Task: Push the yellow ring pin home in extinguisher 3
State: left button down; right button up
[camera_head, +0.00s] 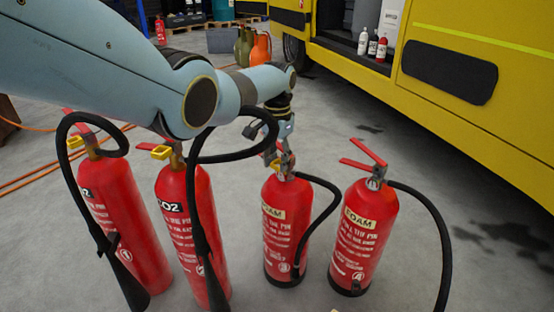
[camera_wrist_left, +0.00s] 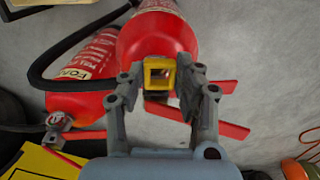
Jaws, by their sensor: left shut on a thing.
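Extinguisher 3 (camera_head: 287,235), a red FOAM cylinder, stands third from the left in the head view. Its red body (camera_wrist_left: 157,38) is at the top of the wrist view. My left gripper (camera_head: 284,158) is at its valve head. In the wrist view the yellow ring pin (camera_wrist_left: 159,72) is between my left fingertips, and the gripper is shut on it. How deep the pin sits in the valve is hidden. My right gripper is not in view.
Two extinguishers with yellow rings (camera_head: 117,225) (camera_head: 190,230) stand at left, black hoses looping up. Another FOAM extinguisher (camera_head: 364,235) stands close on the right, no yellow ring visible on it. A yellow truck (camera_head: 470,130) is behind. Floor at right is mostly free.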

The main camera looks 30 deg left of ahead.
pick_arm(q)
jog(key=c, duration=0.9)
grip_release()
jog(key=shift+o, duration=0.2)
jog(key=shift+r, duration=0.1)
notch_tip(320, 180, up, 12)
